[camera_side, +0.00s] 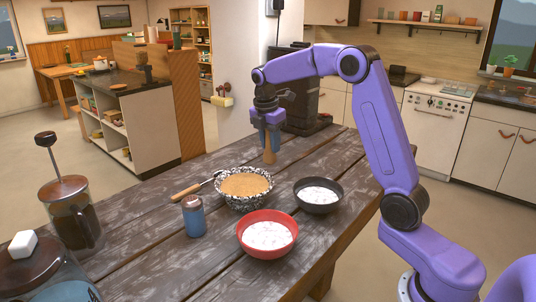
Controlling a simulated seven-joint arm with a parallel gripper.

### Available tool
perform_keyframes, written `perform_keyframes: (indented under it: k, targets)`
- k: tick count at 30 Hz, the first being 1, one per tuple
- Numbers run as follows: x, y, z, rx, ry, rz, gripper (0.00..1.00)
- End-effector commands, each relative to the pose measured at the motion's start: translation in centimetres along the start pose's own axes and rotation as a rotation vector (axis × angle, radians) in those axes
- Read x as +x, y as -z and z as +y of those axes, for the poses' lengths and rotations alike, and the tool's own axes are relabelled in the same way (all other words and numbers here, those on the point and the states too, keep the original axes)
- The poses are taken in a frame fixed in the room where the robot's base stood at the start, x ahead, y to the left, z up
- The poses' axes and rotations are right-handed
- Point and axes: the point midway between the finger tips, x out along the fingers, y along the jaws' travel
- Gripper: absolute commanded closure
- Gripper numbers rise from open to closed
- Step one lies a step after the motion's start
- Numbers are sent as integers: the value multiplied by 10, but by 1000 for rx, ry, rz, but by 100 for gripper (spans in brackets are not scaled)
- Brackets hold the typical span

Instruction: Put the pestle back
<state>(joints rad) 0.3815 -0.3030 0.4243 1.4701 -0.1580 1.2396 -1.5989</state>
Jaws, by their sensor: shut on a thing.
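My gripper (268,139) points down above the wooden table, just behind and to the right of the speckled bowl. It is shut on the pestle (269,157), whose brown lower end shows below the fingers. The upper part of the pestle is hidden by the fingers. The pestle hangs roughly upright. The speckled black-and-white bowl (243,201) holds a tan-brown filling, and the pestle's end shows above its far rim in the picture. I cannot tell how far apart they are in depth.
A black bowl (318,207) and a red bowl (267,249), both with white contents, stand in front. A blue jar (194,217) and a wooden-handled tool (187,193) are left of the speckled bowl. A French press (75,220) stands far left. A dark machine (303,105) stands behind.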

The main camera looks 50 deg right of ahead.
Motion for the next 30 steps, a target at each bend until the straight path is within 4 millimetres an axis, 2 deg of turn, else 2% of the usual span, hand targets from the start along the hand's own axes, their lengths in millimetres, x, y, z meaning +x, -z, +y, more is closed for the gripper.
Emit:
perform_keyframes:
  k: [6,12,26,27,29,30]
  targets:
    - [15,-1,12,1,1,0,100]
    - [40,4,11,-1,2,0,100]
    - [46,5,11,0,0,0,100]
    - [47,5,11,0,0,0,64]
    - [47,5,11,0,0,0,45]
    - [47,5,11,0,0,0,45]
